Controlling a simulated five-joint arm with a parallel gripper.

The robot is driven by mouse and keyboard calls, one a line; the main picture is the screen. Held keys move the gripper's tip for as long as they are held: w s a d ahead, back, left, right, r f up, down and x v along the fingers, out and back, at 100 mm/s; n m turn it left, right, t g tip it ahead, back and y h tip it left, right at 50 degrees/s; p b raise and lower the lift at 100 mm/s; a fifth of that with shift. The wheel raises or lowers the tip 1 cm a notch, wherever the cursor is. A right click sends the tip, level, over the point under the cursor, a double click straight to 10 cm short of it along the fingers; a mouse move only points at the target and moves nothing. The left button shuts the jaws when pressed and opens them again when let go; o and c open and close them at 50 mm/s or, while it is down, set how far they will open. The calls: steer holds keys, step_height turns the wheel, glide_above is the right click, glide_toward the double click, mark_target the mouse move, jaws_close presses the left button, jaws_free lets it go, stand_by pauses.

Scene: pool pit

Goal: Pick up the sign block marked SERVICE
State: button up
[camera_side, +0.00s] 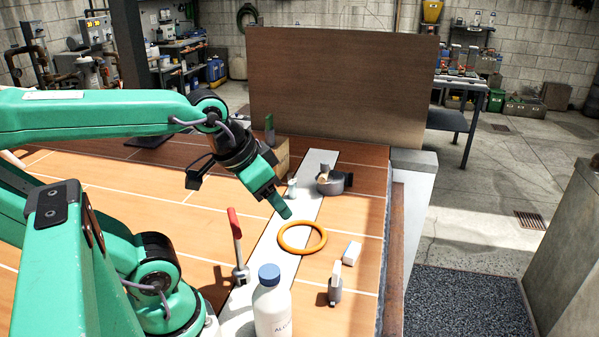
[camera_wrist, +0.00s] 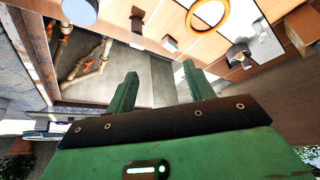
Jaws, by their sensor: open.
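No lettering reading SERVICE can be made out in either view. A small white block (camera_side: 351,252) lies on the wooden table right of the orange ring; it may be the sign block, but I cannot tell. The wrist view shows what seems the same pale block (camera_wrist: 170,44) above the fingers, near the table's edge. My gripper (camera_side: 283,207) points down and right, above the pale strip just behind the ring, apart from the block. In the wrist view my gripper (camera_wrist: 162,85) has its two green fingers spread with nothing between them.
The orange ring (camera_side: 281,241) lies partly on the pale strip. A white bottle (camera_side: 272,312) with a blue cap, a red-handled clamp (camera_side: 236,235) and a small upright grey piece (camera_side: 335,285) stand in front. A dark round fixture (camera_side: 338,184) sits behind. A brown panel (camera_side: 340,90) closes the back.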

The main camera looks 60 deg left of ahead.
steer(key=shift+w, duration=0.1)
steer(key=n+g, duration=0.6)
steer(key=n, duration=0.1)
glide_above(352, 249)
step_height(352, 249, down, 16)
steer(key=shift+w+d+r, duration=0.1)
steer(key=shift+f, duration=3.9)
